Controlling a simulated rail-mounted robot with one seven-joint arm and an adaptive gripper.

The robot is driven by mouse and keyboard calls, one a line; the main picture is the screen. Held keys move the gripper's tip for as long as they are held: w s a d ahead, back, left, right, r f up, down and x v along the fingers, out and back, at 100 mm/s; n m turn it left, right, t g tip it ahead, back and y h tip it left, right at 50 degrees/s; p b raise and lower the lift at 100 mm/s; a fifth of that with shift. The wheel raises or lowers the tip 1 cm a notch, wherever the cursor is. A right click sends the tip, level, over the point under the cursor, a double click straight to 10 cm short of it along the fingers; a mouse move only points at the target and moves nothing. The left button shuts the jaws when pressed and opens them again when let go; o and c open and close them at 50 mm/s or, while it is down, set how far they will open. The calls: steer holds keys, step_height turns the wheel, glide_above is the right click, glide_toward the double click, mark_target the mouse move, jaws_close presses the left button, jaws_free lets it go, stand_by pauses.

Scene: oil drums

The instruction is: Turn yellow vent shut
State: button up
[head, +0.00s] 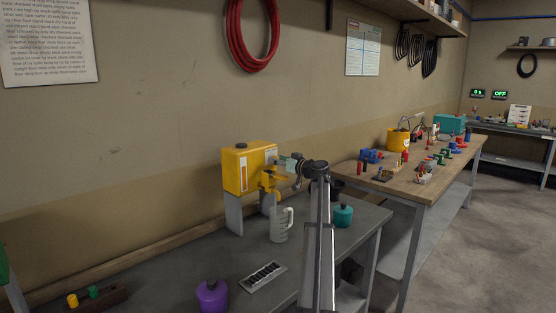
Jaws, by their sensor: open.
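A yellow box-shaped container (240,172) stands on grey supports on the grey bench. It has a dark cap (241,145) on top and a pale strip on its front. A yellow fitting (269,182) sticks out at its lower right side; I cannot tell which part of it is the vent, or whether the vent is open or shut. My gripper (281,164) is at the container's right side, close to the fitting. It is open. My wrist and the small scale hide whether it touches anything.
A clear jug (282,225) stands below the fitting. A teal bottle (343,215), a purple bottle (212,296) and a grey slotted tray (263,276) are on the same bench (240,258). A cluttered wooden table (420,186) stands to the right.

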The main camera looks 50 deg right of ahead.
steer(key=shift+w, duration=0.15)
jaws_close()
steer(key=shift+d+m+b, duration=0.1)
steer(key=shift+m+b, duration=1.2)
steer(key=shift+m, duration=1)
